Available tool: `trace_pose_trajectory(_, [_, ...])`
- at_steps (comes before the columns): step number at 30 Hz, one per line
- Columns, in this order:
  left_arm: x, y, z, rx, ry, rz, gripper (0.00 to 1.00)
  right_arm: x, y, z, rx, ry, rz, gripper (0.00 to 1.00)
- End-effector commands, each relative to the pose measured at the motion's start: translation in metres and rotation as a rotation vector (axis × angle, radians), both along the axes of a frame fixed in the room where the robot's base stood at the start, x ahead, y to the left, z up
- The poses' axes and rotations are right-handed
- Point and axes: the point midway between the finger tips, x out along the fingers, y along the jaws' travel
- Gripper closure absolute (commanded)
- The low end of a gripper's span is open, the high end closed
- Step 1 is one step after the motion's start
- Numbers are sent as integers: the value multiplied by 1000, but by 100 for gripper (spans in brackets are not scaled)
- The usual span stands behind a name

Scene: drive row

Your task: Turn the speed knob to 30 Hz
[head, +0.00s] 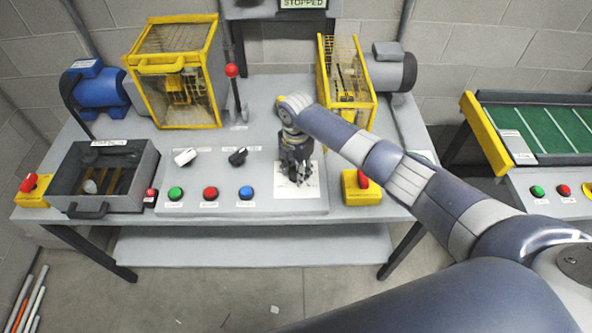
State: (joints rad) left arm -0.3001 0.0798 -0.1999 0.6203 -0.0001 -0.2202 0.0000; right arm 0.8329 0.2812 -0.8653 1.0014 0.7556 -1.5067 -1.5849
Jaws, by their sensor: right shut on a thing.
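My right gripper (297,174) points down at the right part of the grey control panel (270,205), over a white dial plate (308,192). It is shut on the speed knob, which my fingers hide almost wholly. The plate's marks are too small to read, and I cannot tell which value the knob points at. My left gripper is not in view.
Green (175,193), red (210,193) and blue (246,193) buttons line the front.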

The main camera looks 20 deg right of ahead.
Motion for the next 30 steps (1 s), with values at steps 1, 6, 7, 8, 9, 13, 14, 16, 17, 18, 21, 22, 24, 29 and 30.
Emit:
trace_pose_trajectory(1, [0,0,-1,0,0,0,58,1,1,1,1,-3,21,85])
trace_pose_trajectory(6, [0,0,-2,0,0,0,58,0,1,1,2,-1,79,85])
trace_pose_trajectory(7, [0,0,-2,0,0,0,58,0,1,1,2,-1,86,85])
trace_pose_trajectory(8, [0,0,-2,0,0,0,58,0,1,1,2,-1,92,85])
trace_pose_trajectory(9, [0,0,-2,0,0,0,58,0,1,1,2,-1,99,85])
trace_pose_trajectory(13, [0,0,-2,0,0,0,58,0,1,1,2,-1,110,85])
trace_pose_trajectory(14, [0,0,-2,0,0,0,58,0,1,1,2,-1,111,85])
trace_pose_trajectory(16, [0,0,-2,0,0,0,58,0,1,1,2,-1,112,85])
trace_pose_trajectory(17, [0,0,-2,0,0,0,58,0,1,1,2,-1,112,85])
trace_pose_trajectory(18, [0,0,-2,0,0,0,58,0,1,1,2,-1,112,85])
trace_pose_trajectory(21, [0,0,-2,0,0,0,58,0,1,1,2,-1,112,85])
trace_pose_trajectory(22, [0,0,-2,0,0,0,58,0,1,1,2,-1,112,85])
trace_pose_trajectory(24, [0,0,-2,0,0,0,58,0,1,1,2,-1,112,59])
trace_pose_trajectory(29, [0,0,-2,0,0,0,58,0,1,1,2,-1,111,40])
trace_pose_trajectory(30, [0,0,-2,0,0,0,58,0,0,1,2,-1,111,40])
